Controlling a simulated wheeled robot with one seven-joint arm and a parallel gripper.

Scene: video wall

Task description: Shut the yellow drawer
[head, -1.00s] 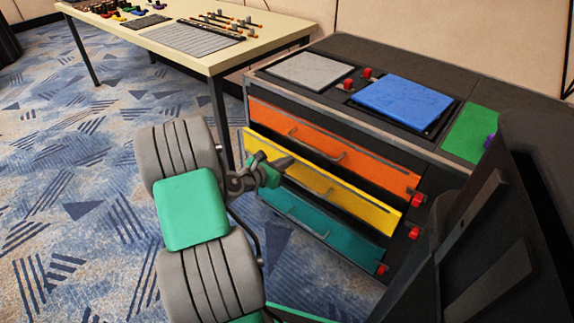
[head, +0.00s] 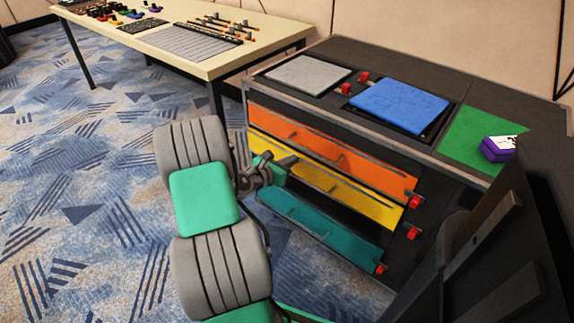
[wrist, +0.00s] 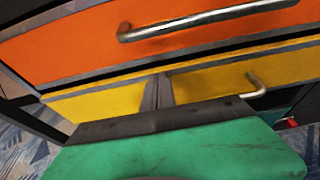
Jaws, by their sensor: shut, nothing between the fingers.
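The yellow drawer (head: 363,206) is in the dark cabinet, below the orange drawer (head: 346,151) and above the teal drawer (head: 320,222). Its front looks close to the cabinet face; I cannot tell whether a small gap is left. My gripper (head: 288,161) is shut and empty, its tip at the left part of the yellow front. In the wrist view the grey fingers (wrist: 157,92) point at the yellow front (wrist: 215,76), left of its metal handle (wrist: 256,84), and look to touch it. The gripper hides the lower part of that front.
The cabinet top holds a grey pad (head: 308,73), a blue pad (head: 400,106), a green pad (head: 462,140) and a purple box (head: 494,150). Red knobs (head: 414,233) line the right side of the drawers. A table (head: 205,50) stands behind left. Carpet at left is clear.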

